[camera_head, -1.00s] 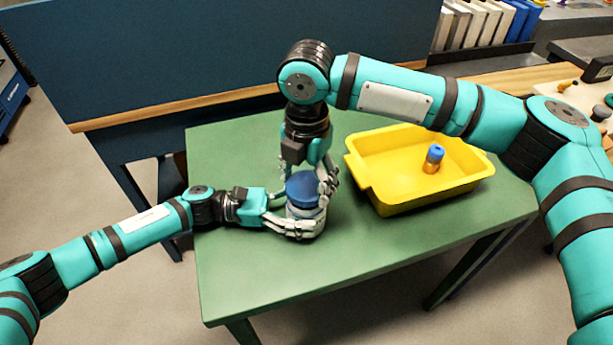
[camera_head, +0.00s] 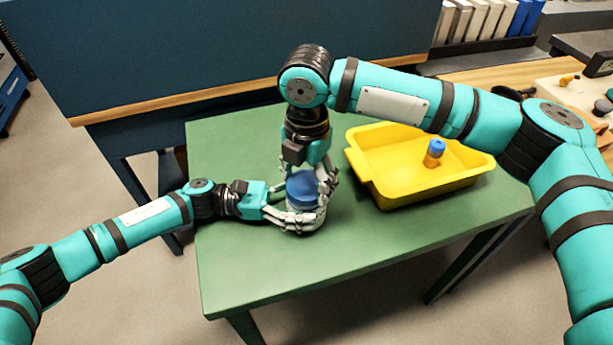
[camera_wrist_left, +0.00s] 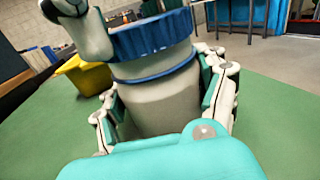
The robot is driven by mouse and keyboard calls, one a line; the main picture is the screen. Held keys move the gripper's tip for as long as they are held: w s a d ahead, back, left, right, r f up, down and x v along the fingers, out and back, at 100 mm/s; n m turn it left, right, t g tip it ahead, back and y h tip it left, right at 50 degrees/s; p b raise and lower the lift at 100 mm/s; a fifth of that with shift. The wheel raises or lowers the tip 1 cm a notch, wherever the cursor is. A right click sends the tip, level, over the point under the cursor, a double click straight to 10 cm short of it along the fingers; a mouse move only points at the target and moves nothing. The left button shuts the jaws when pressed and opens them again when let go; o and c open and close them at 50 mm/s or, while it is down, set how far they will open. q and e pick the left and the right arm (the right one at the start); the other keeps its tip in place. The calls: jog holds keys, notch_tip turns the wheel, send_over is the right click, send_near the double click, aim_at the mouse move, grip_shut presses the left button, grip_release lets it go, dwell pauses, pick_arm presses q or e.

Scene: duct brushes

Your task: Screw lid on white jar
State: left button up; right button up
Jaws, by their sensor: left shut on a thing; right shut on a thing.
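The white jar (camera_wrist_left: 158,100) stands upright on the green table, with a blue band near its top. The blue lid (camera_head: 301,184) sits on the jar's mouth; in the left wrist view the lid (camera_wrist_left: 150,36) shows its ribbed side, with a narrow pale gap above the blue band. My left gripper (camera_head: 296,218) is shut around the jar's body from the left, low near the table. My right gripper (camera_head: 318,178) comes down from above and is shut on the lid; one of its fingers (camera_wrist_left: 92,35) shows against the lid's side. Part of the jar is hidden by the fingers.
A yellow tray (camera_head: 375,180) stands right of the jar, holding a small bottle (camera_head: 434,153) with a blue cap. The green table (camera_head: 300,270) is clear in front. A dark blue panel (camera_head: 200,50) stands behind the table.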

jog(key=shift+f, duration=0.35)
